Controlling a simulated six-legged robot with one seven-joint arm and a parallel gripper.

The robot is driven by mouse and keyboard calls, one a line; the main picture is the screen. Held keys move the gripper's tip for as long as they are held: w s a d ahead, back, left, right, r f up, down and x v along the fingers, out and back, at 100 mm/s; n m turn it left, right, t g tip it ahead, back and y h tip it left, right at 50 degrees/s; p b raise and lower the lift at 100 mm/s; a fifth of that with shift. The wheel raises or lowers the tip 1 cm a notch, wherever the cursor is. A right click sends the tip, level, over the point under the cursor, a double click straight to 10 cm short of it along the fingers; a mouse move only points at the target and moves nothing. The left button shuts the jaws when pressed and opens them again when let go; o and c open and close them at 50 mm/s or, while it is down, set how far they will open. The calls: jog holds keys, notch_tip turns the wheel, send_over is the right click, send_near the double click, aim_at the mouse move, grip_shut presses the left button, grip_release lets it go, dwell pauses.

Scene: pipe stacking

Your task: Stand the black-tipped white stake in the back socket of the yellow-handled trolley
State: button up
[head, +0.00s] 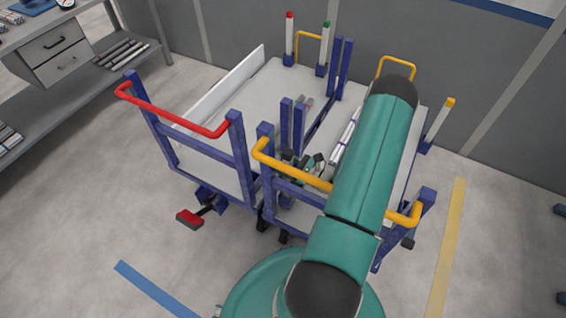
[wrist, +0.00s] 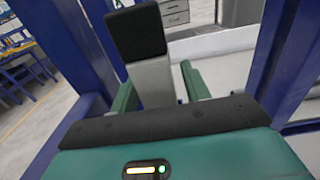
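The black-tipped white stake (wrist: 152,82) stands close in front of the wrist camera, its black cap up and slightly tilted in the picture. The two green fingers of my gripper (wrist: 160,93) lie on either side of its white shaft and look closed on it. The stake's lower end is hidden behind the gripper body. The yellow-handled trolley (head: 294,171) is at the right in the head view. My gripper (head: 306,168) is low over its near left part, behind the front handle. My arm covers much of the deck, and I cannot make out the back socket.
The red-handled trolley (head: 205,129) with a white deck stands close on the left. Red-tipped (head: 289,40), green-tipped (head: 324,45) and yellow-tipped (head: 440,121) stakes stand upright around the trolleys. Blue posts (head: 286,118) rise near my gripper. A grey workbench (head: 50,50) is at far left.

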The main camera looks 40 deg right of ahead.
jog(key=shift+o, duration=0.2)
jog(key=shift+s, duration=0.1)
jog(key=v, duration=1.3)
jog(key=shift+s, duration=0.3)
